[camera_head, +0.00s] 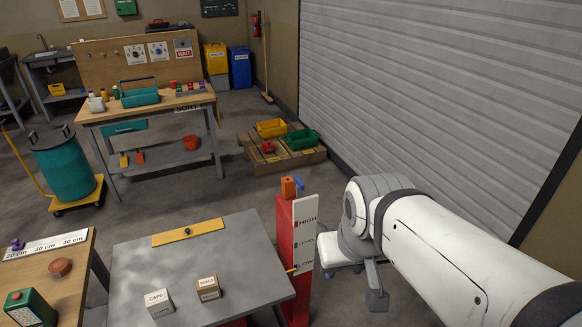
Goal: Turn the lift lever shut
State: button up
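A red post (285,255) stands at the right edge of a grey-topped table (140,250). A white scale (305,232) on the post reads HIGH, LEVEL and LOW, and a small yellow pointer (291,269) sits near LOW. On top of the post is an orange block (288,188) with a blue piece (299,184) at its right side. I cannot tell for certain which part is the lift lever, or whether it is shut. My gripper (375,299) hangs below my white arm, right of the post and apart from it. Only a grey finger part shows clearly; its opening is hidden.
The grey table holds a yellow bar (188,232), a CAPS block (158,302) and a brown block (208,288). A wooden bench (50,265) stands left. A pallet with crates (285,155) lies behind the post. A shutter (430,90) fills the right side.

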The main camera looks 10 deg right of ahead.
aim_at(300, 187)
jog(key=i, duration=0.5)
jog(key=z, duration=0.15)
jog(key=k, duration=0.5)
jog(key=u, duration=0.8)
jog(key=i, duration=0.3)
jog(key=z, duration=0.2)
